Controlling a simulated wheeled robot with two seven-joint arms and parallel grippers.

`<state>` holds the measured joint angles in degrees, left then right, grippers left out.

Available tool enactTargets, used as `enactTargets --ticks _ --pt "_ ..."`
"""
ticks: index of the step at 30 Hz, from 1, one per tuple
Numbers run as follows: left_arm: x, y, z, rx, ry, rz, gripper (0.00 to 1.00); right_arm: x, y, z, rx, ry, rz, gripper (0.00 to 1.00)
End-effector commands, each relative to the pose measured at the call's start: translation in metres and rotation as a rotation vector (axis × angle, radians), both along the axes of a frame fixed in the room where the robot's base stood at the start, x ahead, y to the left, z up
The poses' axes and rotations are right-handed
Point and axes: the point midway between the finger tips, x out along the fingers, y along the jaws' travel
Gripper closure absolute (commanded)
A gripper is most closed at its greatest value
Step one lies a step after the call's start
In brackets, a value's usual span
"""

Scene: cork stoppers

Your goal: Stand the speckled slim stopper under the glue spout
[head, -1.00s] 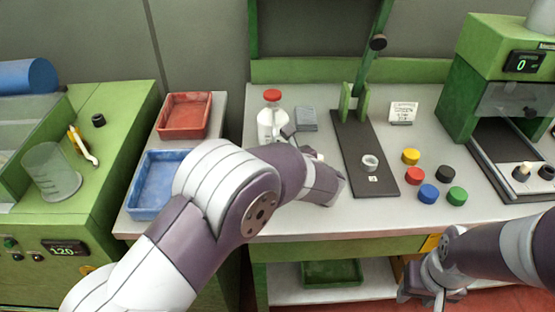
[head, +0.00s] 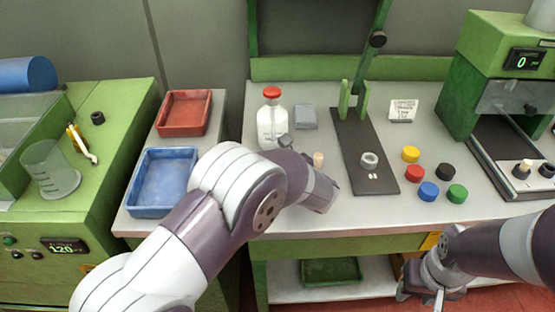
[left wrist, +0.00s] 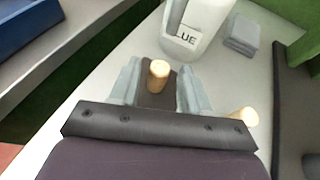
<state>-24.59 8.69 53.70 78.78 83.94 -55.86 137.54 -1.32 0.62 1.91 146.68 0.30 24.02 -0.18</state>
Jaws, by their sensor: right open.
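In the left wrist view, one pale cork stopper (left wrist: 158,73) stands between the fingers of my left gripper (left wrist: 161,88). The fingers are apart, with a gap on each side of the stopper. A second cork stopper (left wrist: 243,117) is outside the right-hand finger; a cork stopper (head: 318,159) also shows beside my left wrist in the head view. Speckles cannot be made out on either. The white glue bottle (head: 271,124) with a red cap stands just beyond the gripper; its label shows in the wrist view (left wrist: 190,30). My right gripper (head: 436,292) is open and empty, low at the table's front edge.
A dark board (head: 362,135) with green posts carries a small pale ring (head: 369,160). Several coloured caps lie right of it, including a red one (head: 413,173). A grey block (head: 306,117) sits by the bottle. Blue (head: 147,207) and red (head: 165,128) trays stand left.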

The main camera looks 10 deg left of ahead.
Motion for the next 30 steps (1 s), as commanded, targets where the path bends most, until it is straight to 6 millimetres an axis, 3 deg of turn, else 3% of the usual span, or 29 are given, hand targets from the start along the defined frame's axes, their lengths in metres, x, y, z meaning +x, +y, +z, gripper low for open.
enactTargets --ticks 8,15,21,30 --pt "-0.008 -0.009 0.008 -0.001 -0.002 -0.005 0.53 0.000 0.000 0.004 0.000 0.000 0.000 0.57" --pt "-0.054 -0.045 0.033 -0.001 -0.002 -0.006 0.53 0.000 0.000 0.002 0.000 0.000 0.000 0.57" --pt "-0.081 -0.065 0.046 0.000 0.000 -0.004 0.53 0.000 0.000 0.002 0.000 0.000 0.000 0.57" --pt "-0.087 -0.069 0.049 0.000 0.000 0.000 0.53 0.000 0.000 0.002 0.000 0.000 0.000 0.57"
